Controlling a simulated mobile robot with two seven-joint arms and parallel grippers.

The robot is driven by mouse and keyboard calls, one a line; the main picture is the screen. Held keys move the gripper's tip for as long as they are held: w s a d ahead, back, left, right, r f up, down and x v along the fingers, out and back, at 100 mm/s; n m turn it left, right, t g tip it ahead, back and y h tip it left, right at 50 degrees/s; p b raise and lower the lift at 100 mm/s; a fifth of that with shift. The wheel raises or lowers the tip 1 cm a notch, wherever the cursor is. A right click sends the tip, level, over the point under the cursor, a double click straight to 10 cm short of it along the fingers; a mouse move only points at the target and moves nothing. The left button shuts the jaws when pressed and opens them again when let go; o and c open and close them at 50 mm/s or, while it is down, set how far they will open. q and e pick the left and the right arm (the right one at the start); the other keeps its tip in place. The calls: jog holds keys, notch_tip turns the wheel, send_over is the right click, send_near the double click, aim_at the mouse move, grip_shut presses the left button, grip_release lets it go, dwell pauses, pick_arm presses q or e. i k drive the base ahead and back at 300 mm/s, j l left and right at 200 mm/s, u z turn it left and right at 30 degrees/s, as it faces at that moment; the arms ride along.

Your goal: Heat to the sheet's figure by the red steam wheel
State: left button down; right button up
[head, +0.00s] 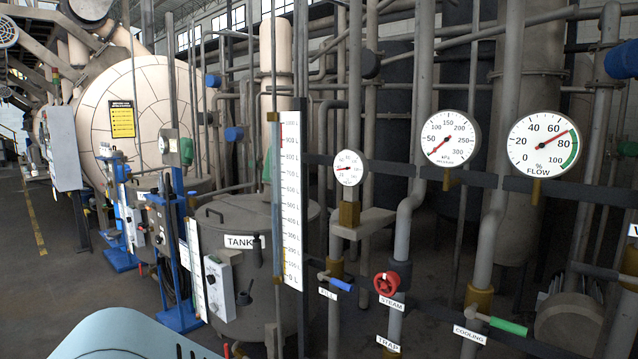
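The red steam wheel (386,284) sits on a pipe right of centre, above the STEAM label (391,303). A small round dial (349,168) stands on the pipe left of it; its red needle points left, and its figures are too small to read surely. The kPa pressure gauge (451,138) has its needle at the lower left, near the low end. I cannot make out a sheet with a heating figure. Neither of my grippers is in view, and nothing touches the wheel.
The FLOW gauge (543,146) reads between 60 and 80. A blue-handled FILL valve (340,284) and a green-handled COOLING valve (508,326) flank the wheel. The tank (245,290) and its litre scale (291,200) stand left. Floor is open at far left.

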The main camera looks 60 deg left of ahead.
aim_at(389, 281)
jog(key=u, duration=1.85)
